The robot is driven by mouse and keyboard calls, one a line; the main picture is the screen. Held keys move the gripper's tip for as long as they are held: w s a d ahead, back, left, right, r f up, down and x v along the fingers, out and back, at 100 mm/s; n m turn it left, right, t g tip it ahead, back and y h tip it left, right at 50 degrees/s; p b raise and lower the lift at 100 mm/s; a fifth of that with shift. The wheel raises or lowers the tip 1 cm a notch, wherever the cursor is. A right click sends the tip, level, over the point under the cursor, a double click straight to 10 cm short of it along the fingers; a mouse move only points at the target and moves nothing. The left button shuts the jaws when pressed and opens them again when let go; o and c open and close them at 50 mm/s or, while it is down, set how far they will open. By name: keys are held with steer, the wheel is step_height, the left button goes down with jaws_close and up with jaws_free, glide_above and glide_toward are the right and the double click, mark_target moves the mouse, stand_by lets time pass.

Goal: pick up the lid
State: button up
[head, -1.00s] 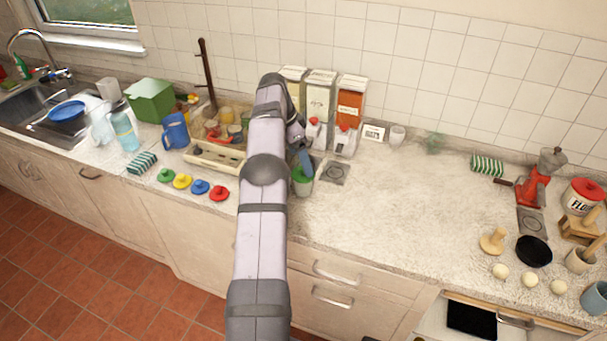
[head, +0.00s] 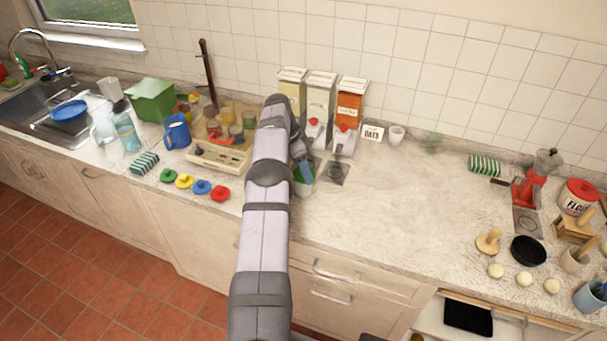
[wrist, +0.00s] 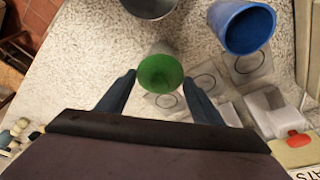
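Several small knobbed discs that look like lids lie in a row on the counter, left of my arm: green (head: 168,176), yellow (head: 184,181), blue (head: 202,187) and red (head: 220,193). A flour jar (head: 578,197) at the far right has a red lid (head: 582,187). I cannot tell which lid is meant. My gripper (wrist: 160,88) is open, its two fingers apart in the wrist view. A cup with a green inside (wrist: 160,72) shows between the fingertips; contact cannot be told. In the head view my arm partly hides this area.
In the wrist view a blue cup (wrist: 242,27) and a grey vessel (wrist: 150,6) stand beyond the fingers. Boxes (head: 320,95) and an oats holder (head: 372,133) stand near the wall. The counter right of my arm (head: 400,205) is largely clear.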

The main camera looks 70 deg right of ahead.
steer(key=c, duration=0.4)
steer(key=shift+r, duration=0.45)
step_height(320, 180, up, 7)
steer(key=p, duration=0.2)
steer(key=shift+r+p, duration=0.1)
steer(key=shift+p, duration=0.2)
steer(key=shift+r+p, duration=1)
steer(key=shift+p, duration=0.1)
